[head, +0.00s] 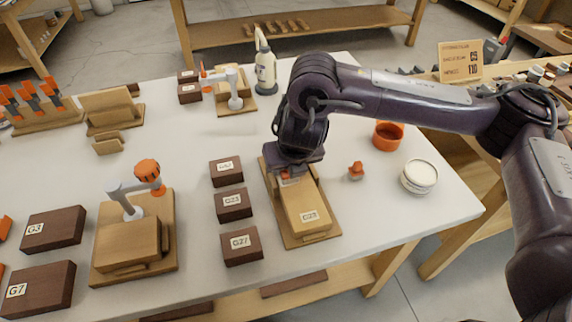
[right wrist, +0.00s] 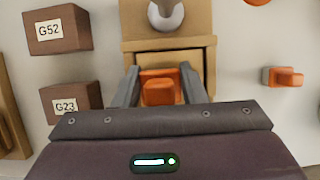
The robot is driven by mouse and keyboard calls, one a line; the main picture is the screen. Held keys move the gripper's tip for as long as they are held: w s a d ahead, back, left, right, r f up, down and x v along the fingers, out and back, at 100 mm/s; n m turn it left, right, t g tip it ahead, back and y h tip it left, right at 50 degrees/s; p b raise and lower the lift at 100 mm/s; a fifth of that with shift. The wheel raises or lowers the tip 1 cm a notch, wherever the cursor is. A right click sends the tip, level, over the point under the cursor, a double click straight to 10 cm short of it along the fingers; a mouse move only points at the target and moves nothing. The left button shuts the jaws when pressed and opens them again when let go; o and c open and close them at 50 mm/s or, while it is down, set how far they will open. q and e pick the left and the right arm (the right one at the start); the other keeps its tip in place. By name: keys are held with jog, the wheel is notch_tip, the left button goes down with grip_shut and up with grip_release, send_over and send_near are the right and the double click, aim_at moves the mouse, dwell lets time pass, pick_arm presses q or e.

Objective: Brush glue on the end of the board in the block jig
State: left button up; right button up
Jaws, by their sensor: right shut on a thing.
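The block jig (head: 267,190) is a light wooden base near the bench's front edge. A light wooden board (head: 308,208) with a paper label lies in it. My right gripper (right wrist: 158,85) is over the jig and shut on an orange handle (right wrist: 160,92). The handle looks like part of the jig's clamp, whose grey post (right wrist: 166,14) shows just beyond; the link between them is hidden. A white open pot (head: 419,177), perhaps glue, stands to the right. A small orange piece (head: 356,171) and an orange cup (head: 388,135) stand nearby. My left gripper is out of view.
Dark labelled blocks (head: 233,206) stand in a column close left of the jig. Another jig with a clamp (head: 132,243) is farther left. A white bottle (head: 265,70) stands at the back. The bench is clear right of the jig's near end.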

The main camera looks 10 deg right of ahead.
jog(key=shift+d, duration=1.55)
notch_tip(320, 180, up, 6)
jog(key=p, duration=0.6)
